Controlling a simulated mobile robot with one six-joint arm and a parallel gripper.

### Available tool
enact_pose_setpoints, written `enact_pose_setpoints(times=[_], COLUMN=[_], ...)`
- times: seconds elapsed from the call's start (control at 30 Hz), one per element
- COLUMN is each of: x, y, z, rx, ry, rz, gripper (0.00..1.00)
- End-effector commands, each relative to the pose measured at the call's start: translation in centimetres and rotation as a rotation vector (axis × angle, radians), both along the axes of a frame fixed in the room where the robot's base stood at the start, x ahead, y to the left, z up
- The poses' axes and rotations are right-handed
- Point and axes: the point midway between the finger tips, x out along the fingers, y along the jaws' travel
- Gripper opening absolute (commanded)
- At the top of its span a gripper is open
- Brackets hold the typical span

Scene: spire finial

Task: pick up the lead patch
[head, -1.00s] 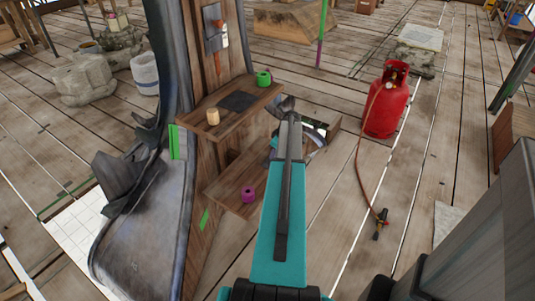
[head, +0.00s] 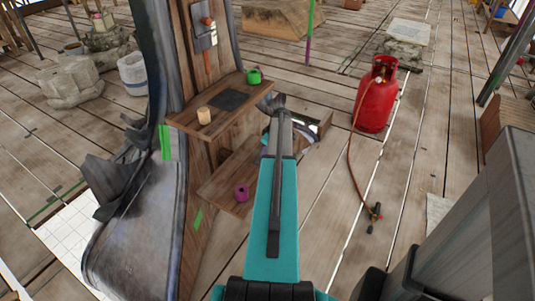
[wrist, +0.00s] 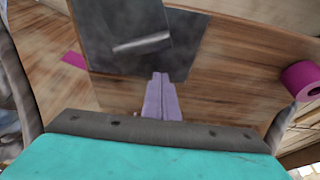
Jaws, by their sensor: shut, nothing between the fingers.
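A dark grey square sheet, which looks like the lead patch (head: 229,100), lies flat on the upper wooden shelf in the head view, between a pale wood cylinder and a green roll. In the wrist view, dark grey sheet pieces (wrist: 182,62) lie on a wooden board, with a light metal strip (wrist: 141,43) across them. I cannot tell if these are the same patch. My gripper (wrist: 161,78) shows lilac fingers close together, shut and empty, with the tips at the near edge of the grey sheets. Contact is unclear. In the head view my arm hides the gripper.
The upper shelf (head: 190,121) carries the wood cylinder (head: 204,115) and green roll (head: 254,76). A magenta roll (head: 242,193) sits on the lower shelf; a magenta roll (wrist: 301,80) shows at right in the wrist view. A red gas cylinder (head: 376,95) with hose stands right.

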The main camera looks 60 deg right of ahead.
Motion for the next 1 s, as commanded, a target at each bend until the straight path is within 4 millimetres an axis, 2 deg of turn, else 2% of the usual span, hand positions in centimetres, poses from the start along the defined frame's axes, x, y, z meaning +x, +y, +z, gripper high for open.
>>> enact_pose_setpoints(times=[0.07, 0.1, 0.3, 0.6, 0.8, 1.0], x=[1.1, 0.4, -0.8, -2.2, -2.6, -2.6], y=[0.0, 0.0, 0.0, 0.0, 0.0, 0.1], z=[0.0, 1.0, 4.1, 8.1, 9.3, 9.5], rx=[0.000, -0.003, -0.003, -0.001, 0.000, 0.001], ry=[0.000, -0.001, -0.001, -0.001, 0.000, 0.000], rz=[0.003, -0.002, -0.002, 0.000, 0.000, 0.000], gripper=[0.00, 0.00, 0.00, 0.00, 0.00, 0.00])
